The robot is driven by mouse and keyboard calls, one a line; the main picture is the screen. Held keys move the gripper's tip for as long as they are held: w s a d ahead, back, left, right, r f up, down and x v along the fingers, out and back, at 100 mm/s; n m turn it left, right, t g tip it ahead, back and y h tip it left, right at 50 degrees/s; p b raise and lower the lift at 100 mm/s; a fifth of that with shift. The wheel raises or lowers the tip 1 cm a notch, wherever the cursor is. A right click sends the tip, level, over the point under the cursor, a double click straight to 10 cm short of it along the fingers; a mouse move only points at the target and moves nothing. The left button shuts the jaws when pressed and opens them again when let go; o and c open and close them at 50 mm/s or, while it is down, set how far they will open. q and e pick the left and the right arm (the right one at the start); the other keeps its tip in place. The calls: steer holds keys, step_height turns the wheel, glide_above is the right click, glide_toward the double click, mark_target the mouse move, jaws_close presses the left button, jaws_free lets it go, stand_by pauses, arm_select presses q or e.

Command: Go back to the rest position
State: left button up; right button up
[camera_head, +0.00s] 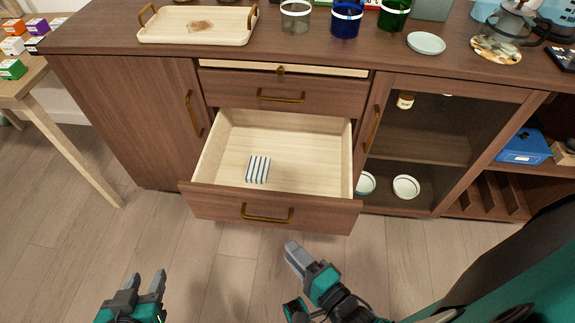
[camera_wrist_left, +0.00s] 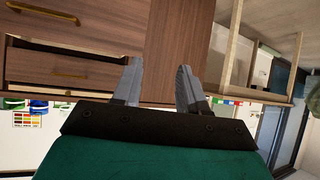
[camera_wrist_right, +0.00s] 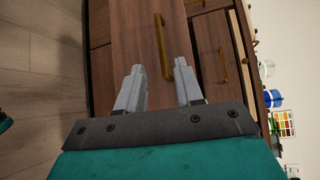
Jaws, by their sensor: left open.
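My left gripper (camera_head: 147,277) is at the bottom left of the head view, above the floor. Its two fingers are apart with nothing between them; they also show in the left wrist view (camera_wrist_left: 159,68). My right gripper (camera_head: 293,250) is just in front of the open drawer (camera_head: 222,200), below its handle and to the right. In the right wrist view (camera_wrist_right: 158,68) its fingers are apart and empty, facing the wooden drawer front. Neither gripper holds anything.
The pulled-out drawer holds a blue-and-white striped item (camera_head: 258,169). A tray (camera_head: 197,38), cups and a saucer (camera_head: 426,43) stand on the cabinet top. A side table (camera_head: 25,88) with small boxes is at the left. The floor at front left is clear.

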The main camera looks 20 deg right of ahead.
arm_select(q)
steer(key=r+p, duration=0.1)
steer(key=a+r+p, duration=0.1)
steer(key=p, duration=0.1)
steer(key=s+r+p, duration=0.1)
steer(key=p, duration=0.1)
steer(key=shift+a+y, duration=0.35)
steer(key=shift+y, duration=0.05)
arm_select(e)
steer(key=w+d+r+n+g+h, duration=0.1)
steer(key=d+r+n+g, duration=0.1)
steer(key=r+n, duration=0.3)
steer(key=w+d+r+n+g+h, duration=0.1)
steer(key=r+n, duration=0.5)
steer(key=n, duration=0.8)
steer(key=shift+w+d+r+g, duration=0.35)
steer(key=shift+d+g, duration=0.5)
steer(key=shift+g, duration=0.25)
arm_select(q)
steer(key=shift+d, duration=0.15)
steer(key=shift+w+r, duration=0.1)
steer(key=shift+w, duration=0.05)
